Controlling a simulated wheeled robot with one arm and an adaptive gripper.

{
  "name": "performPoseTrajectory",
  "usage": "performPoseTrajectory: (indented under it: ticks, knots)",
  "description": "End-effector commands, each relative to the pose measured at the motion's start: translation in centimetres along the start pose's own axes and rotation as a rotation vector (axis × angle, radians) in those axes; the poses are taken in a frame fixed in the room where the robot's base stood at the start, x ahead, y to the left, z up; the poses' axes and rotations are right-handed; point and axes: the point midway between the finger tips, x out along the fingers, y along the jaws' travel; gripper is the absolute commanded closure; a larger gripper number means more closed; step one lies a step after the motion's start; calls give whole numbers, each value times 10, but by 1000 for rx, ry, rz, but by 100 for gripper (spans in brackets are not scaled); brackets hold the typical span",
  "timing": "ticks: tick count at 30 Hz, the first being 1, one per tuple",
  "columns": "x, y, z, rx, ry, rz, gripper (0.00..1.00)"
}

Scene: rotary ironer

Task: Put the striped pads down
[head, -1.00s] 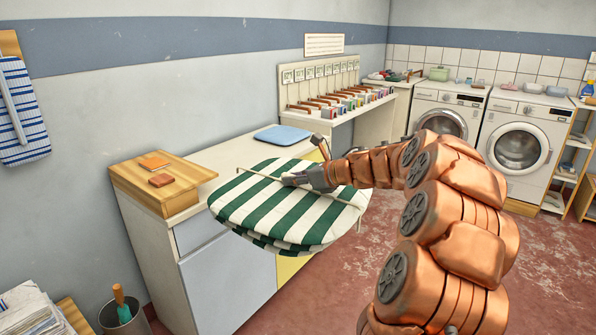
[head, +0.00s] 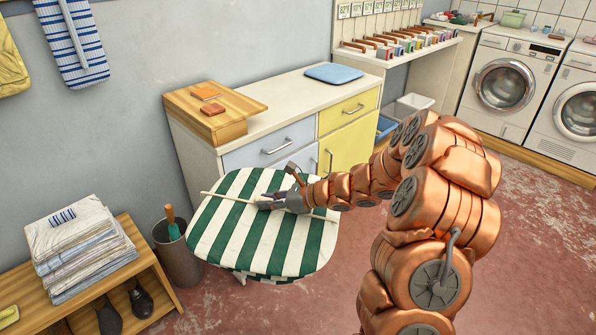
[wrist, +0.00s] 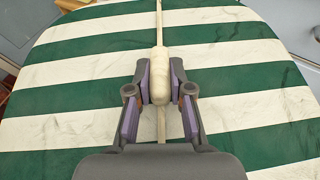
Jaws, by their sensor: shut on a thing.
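The striped pads (head: 235,240) are broad, rounded and green and white. They are level, in front of the cabinet, and their edge looks thick. I cannot count the layers, and their underside is hidden. A thin pale rod (head: 225,198) crosses over their top. My gripper (head: 270,202) is above the pads, shut on the rod's thick cream grip. In the wrist view the cream grip (wrist: 160,70) is between both fingers, and the striped top (wrist: 65,130) fills most of the picture beneath.
A cabinet (head: 290,95) stands behind, with a wooden board (head: 240,103) and a blue folded cloth (head: 333,72) on top. A low wooden bench (head: 150,265) with folded linen (head: 80,245) and a grey bin (head: 180,255) are left. Red floor (head: 520,260) is clear at right.

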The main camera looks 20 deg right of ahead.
Motion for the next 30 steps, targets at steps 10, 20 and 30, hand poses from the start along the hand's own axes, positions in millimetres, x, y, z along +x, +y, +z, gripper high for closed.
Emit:
performPoseTrajectory:
  ticks: [10, 20, 30]
  knots:
    - [50, 36, -26, -37, -1, 96, 100]
    - [48, 36, -20, -39, -8, 101, 100]
    - [48, 35, -21, -37, -8, 98, 100]
